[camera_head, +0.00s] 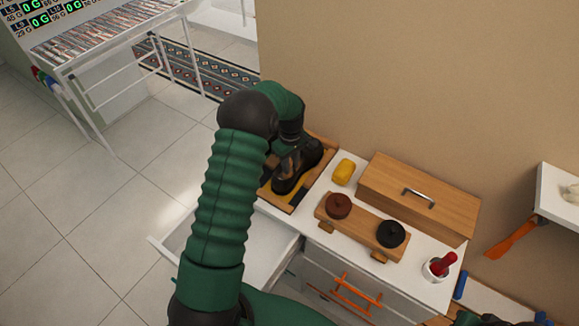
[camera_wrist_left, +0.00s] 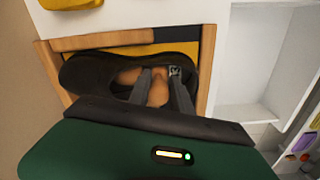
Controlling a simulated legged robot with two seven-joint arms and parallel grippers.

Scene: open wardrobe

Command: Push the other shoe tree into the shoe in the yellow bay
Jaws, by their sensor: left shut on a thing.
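A black shoe (camera_head: 306,160) lies in the yellow bay (camera_head: 267,193) of a wooden tray (camera_head: 322,150) on the white cabinet top. In the left wrist view the shoe (camera_wrist_left: 88,74) lies across the yellow-floored bay (camera_wrist_left: 190,49). A light-brown wooden shoe tree (camera_wrist_left: 157,96) shows at the shoe's opening, and part of it lies inside the shoe. My left gripper (camera_wrist_left: 160,76) is shut on the shoe tree, one finger on each side. In the head view my left gripper (camera_head: 274,160) is partly hidden by my own arm.
A yellow block (camera_head: 343,172), a wooden box with a handle (camera_head: 430,190), and a wooden stand with a brown tin (camera_head: 338,206) and a black tin (camera_head: 391,234) are right of the tray. An open drawer (camera_head: 262,238) sticks out below. A wall stands close behind.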

